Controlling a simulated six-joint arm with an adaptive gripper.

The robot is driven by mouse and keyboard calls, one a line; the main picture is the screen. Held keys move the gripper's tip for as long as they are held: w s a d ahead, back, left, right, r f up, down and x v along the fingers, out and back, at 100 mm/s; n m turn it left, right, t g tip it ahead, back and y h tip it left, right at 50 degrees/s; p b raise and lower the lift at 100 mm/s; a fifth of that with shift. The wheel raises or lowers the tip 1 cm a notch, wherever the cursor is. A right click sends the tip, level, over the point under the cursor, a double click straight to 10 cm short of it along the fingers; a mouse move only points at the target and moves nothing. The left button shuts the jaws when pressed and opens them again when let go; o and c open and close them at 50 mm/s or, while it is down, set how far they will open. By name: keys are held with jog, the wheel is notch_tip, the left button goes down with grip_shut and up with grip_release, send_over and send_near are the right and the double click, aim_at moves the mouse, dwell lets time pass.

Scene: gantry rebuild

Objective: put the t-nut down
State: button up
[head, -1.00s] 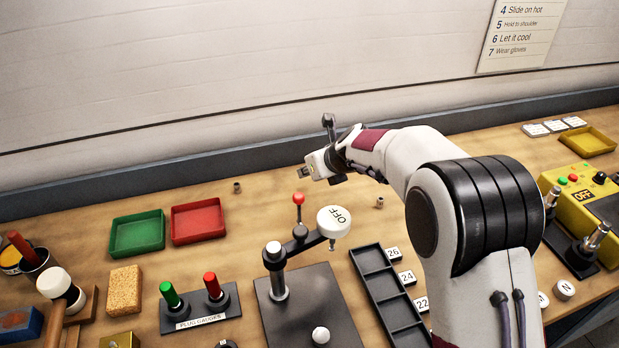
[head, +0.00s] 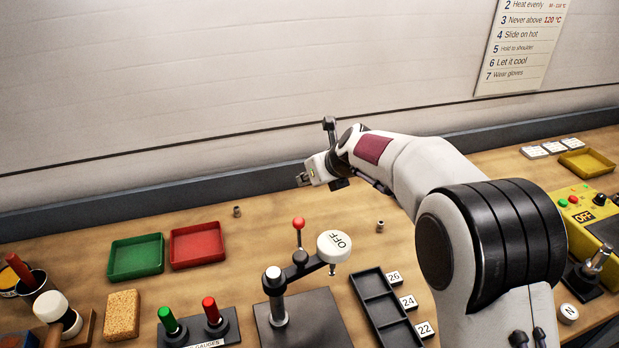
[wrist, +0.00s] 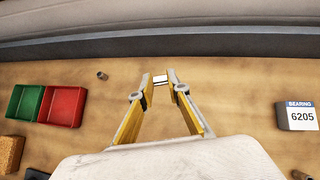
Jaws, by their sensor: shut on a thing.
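My gripper (head: 303,180) is stretched out over the back part of the bench, near the wall. In the wrist view its yellow-sided fingers (wrist: 160,79) are closed on a small pale metal piece, the t-nut (wrist: 160,81), held between the tips. The t-nut is too small to make out clearly in the head view. Bare wood lies around the fingertips in the wrist view. I cannot tell the exact height above the bench.
A green tray (head: 136,277) and a red tray (head: 198,261) stand to the left. Small metal cylinders (head: 237,211) (head: 380,226) stand on the wood. A lever fixture (head: 300,258) stands in front. A bearing box (wrist: 298,116) stands right in the wrist view.

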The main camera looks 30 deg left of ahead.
dwell(0.3)
jog(key=w+d+r+m, duration=0.1)
jog(key=w+d, duration=0.7)
jog(key=d, duration=0.2)
jog(key=w+d+r+m+t+h, duration=0.1)
jog(key=w+d+r, duration=0.1)
jog(key=w+d, duration=0.5)
jog(key=d, duration=0.4)
jog(key=shift+w+d+r+m+t, duration=0.2)
jog(key=shift+w+m+t, duration=0.1)
jog(key=shift+w, duration=0.1)
jog(key=shift+f, duration=0.1)
jog(key=shift+f, duration=0.1)
jog(key=shift+f, duration=3)
jog(key=shift+f, duration=1.85)
